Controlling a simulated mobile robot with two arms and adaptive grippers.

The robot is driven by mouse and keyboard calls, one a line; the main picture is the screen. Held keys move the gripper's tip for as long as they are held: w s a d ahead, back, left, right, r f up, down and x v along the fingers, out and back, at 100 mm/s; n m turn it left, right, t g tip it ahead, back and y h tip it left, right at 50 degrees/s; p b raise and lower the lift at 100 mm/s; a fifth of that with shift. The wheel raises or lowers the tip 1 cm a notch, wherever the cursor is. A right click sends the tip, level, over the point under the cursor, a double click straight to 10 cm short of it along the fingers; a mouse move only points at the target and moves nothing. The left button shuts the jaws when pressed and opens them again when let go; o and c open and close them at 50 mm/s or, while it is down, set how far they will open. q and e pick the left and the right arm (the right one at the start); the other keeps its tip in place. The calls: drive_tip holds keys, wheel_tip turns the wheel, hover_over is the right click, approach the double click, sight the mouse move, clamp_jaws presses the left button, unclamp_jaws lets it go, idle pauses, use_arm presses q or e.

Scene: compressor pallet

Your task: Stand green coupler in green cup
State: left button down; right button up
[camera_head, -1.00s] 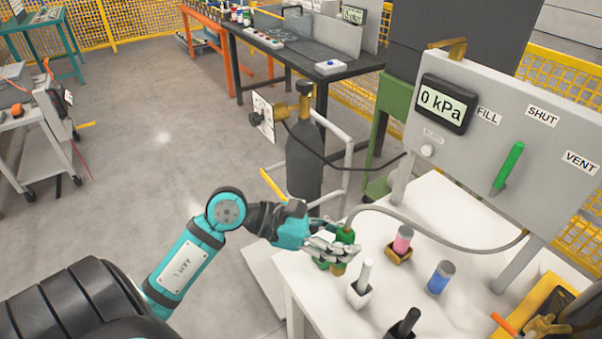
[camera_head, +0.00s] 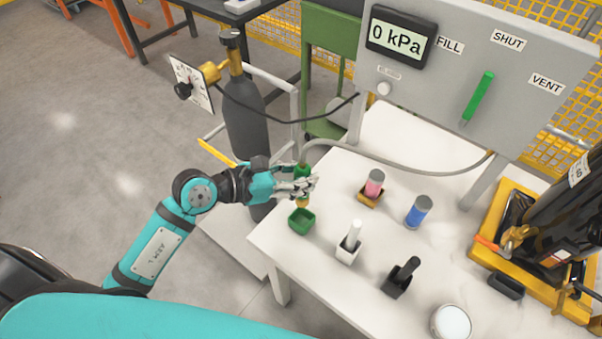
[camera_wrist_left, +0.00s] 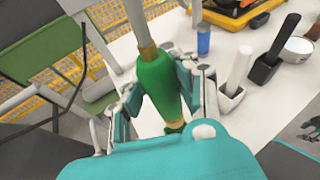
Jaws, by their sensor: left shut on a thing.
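The green coupler (camera_head: 303,170) is upright between the fingers of my left gripper (camera_head: 304,186), which is shut on it. The coupler and its grey hose also show in the left wrist view (camera_wrist_left: 160,85), with a brass collar on top. The green cup (camera_head: 302,222) is a small square holder near the table's left edge. The coupler's brass lower end shows just above the cup in the head view; I cannot tell the exact gap.
The white table (camera_head: 335,285) also bears a pink cylinder in a brown holder (camera_head: 370,194), a blue cylinder (camera_head: 418,212), a white cup (camera_head: 348,249) and a black cup (camera_head: 397,281). The grey hose (camera_head: 400,160) runs right. A gauge panel (camera_head: 450,75) stands behind.

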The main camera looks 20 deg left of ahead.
sight(296, 201)
use_arm(q)
wheel_tip(296, 201, down, 2)
drive_tip(key=shift+f+b, duration=0.15)
drive_tip(key=shift+b, duration=0.6)
wheel_tip(296, 201, down, 3)
drive_tip(key=shift+r+b, duration=0.2)
drive_tip(key=shift+b, duration=0.8)
drive_tip(key=shift+f+b, duration=1.2)
drive_tip(key=shift+f, duration=0.45)
drive_tip(key=shift+f+b, duration=0.5)
drive_tip(key=shift+f, duration=0.2)
drive_tip(key=shift+f+b, duration=0.4)
drive_tip(key=shift+f, duration=0.2)
drive_tip(key=c, duration=0.9)
unclamp_jaws()
